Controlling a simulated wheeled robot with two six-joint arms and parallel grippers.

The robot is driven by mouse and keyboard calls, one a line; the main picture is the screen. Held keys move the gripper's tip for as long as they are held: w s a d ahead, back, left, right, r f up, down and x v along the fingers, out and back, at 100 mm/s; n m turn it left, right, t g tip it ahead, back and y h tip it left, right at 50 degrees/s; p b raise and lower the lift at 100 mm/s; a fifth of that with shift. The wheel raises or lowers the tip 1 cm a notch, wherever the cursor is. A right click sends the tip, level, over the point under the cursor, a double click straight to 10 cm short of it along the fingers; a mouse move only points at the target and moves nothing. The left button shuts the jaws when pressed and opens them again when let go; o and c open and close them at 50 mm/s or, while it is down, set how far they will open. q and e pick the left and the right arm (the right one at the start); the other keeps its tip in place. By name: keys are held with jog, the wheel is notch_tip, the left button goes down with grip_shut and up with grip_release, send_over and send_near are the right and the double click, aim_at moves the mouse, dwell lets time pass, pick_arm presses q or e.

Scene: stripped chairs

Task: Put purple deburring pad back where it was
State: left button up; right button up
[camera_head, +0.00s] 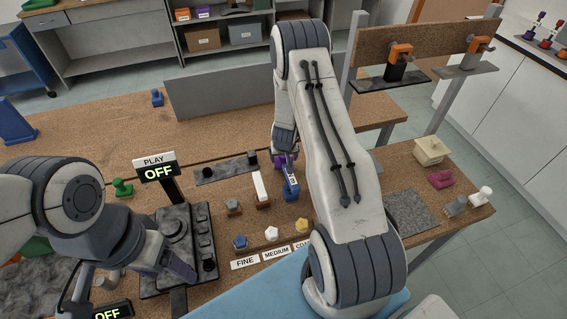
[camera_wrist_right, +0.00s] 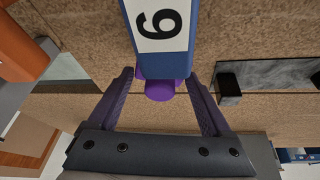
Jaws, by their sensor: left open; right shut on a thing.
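The purple deburring pad (camera_wrist_right: 160,91) is between the fingers of my right gripper (camera_wrist_right: 160,76) in the right wrist view. My right gripper is shut on it. The blue block with a black-on-white number covers part of the pad. In the head view the purple pad and finger area (camera_head: 284,159) is small and partly hidden by my right arm, so I cannot tell whether the pad touches the table. My left gripper (camera_head: 172,268) is open, near the dark control panel at the left.
The blue numbered block (camera_head: 291,184) is close beside my right gripper. A white-faced block (camera_head: 261,187) stands to its left. A dark strip (camera_head: 225,169) lies further left. Blue, white and yellow pieces sit behind the FINE and MEDIUM labels. A grey panel (camera_head: 220,92) stands behind.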

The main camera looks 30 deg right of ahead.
jog(key=shift+f, duration=0.8)
jog(key=shift+f, duration=0.2)
jog(key=o, duration=1.2)
jog(key=shift+o, duration=0.2)
jog(key=shift+r, duration=0.1)
